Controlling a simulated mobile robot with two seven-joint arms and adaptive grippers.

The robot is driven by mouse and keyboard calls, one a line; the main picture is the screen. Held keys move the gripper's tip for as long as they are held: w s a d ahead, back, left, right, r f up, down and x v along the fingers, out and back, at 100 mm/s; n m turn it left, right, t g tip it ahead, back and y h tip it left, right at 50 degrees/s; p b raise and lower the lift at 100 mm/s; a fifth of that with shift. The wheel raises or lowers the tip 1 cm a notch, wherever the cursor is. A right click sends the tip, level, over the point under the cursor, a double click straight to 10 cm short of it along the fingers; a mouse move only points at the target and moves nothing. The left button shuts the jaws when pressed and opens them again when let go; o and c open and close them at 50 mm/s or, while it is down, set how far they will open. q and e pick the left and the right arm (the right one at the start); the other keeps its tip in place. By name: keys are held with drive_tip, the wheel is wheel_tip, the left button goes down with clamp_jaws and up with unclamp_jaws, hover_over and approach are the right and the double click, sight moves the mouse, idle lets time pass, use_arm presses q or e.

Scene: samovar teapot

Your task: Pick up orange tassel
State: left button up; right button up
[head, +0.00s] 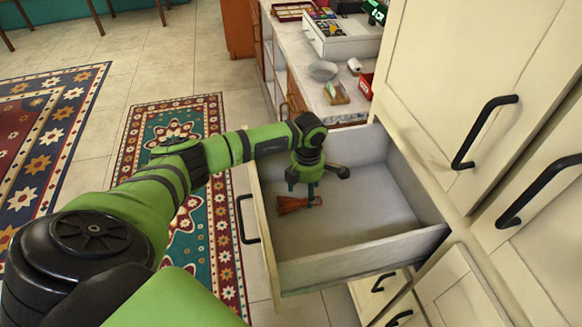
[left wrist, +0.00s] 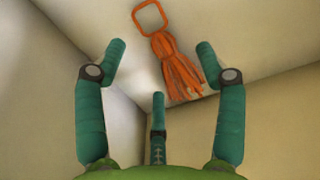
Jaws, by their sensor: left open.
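The orange tassel (head: 293,205) lies on the floor of an open drawer (head: 345,252), near its left wall. In the left wrist view the tassel (left wrist: 178,68) shows a square loop at the top and loose strands below. My left gripper (head: 305,199) reaches down into the drawer, close to the tassel. In the left wrist view my left gripper (left wrist: 158,60) is open and empty. The tassel lies ahead of its fingertips, nearer the right finger, and not clasped. My right gripper is not in view.
The drawer is otherwise empty, with free floor to the right of the tassel. Cream cabinet doors with black handles (head: 485,130) stand on the right. A counter (head: 305,85) with small items lies behind the drawer. Patterned rugs (head: 190,200) cover the floor at left.

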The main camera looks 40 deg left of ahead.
sight(305, 198)
use_arm(q)
wheel_tip(305, 198, down, 4)
drive_tip(key=shift+r+b, duration=0.2)
drive_tip(key=shift+b, duration=0.75)
drive_tip(key=shift+a+f, duration=0.1)
drive_tip(key=shift+f, duration=0.1)
drive_tip(key=shift+r, duration=0.1)
drive_tip(key=c, duration=1.1)
drive_tip(key=shift+o, duration=0.2)
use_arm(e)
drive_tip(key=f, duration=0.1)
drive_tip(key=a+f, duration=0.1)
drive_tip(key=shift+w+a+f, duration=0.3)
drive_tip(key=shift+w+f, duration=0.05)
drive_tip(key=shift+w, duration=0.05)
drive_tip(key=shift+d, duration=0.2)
